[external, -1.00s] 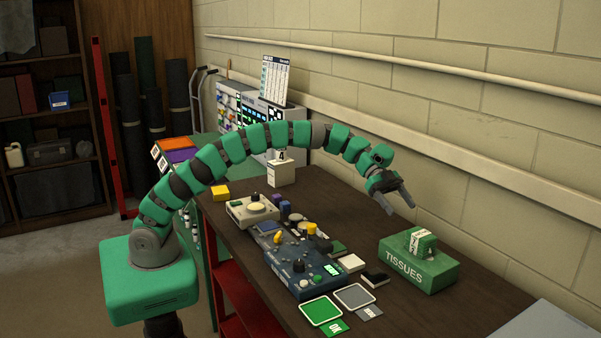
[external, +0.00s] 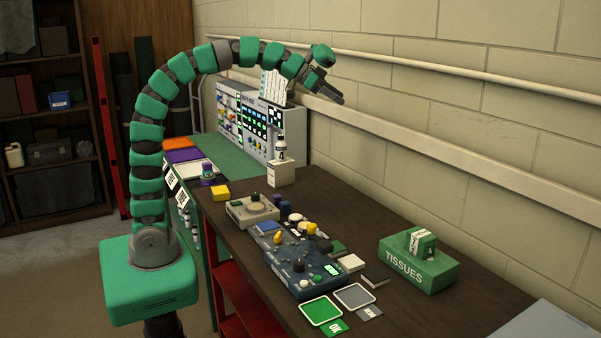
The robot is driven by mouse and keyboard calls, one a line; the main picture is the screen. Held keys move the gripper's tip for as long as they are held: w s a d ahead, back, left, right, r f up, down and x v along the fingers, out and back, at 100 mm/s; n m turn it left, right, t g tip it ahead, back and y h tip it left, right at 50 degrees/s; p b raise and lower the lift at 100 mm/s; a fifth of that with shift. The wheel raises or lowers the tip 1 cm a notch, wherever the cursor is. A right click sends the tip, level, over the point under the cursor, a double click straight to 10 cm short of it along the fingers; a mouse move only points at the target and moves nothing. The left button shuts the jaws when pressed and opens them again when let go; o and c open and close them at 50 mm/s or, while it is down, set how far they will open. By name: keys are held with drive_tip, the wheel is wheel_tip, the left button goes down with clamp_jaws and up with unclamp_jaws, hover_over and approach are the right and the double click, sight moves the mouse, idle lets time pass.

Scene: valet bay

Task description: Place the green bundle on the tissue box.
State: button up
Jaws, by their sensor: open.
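The green bundle (external: 426,242), with a white band, sits on top of the green tissue box (external: 412,270) marked TISSUES, at the right of the dark bench. It looks slightly tilted and rests on the box's top. My gripper (external: 336,97) is high above the bench, up and to the left of the box, well apart from the bundle. Its jaws are open and nothing is held between them.
A blue control console (external: 296,262) with several knobs stands left of the box. A green pad (external: 321,311) and a grey pad (external: 355,297) lie in front. A white block with a bottle (external: 281,150) stands further back. The wall runs along the right.

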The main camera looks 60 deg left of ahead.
drive_tip(key=s+a+r+n+t+y, duration=0.5)
drive_tip(key=s+a+r+n+y, duration=0.1)
drive_tip(key=s+a+r, duration=0.8)
drive_tip(key=shift+s+r+n+t, duration=0.25)
drive_tip(key=shift+r+n+t, duration=0.15)
drive_tip(key=shift+r, duration=0.1)
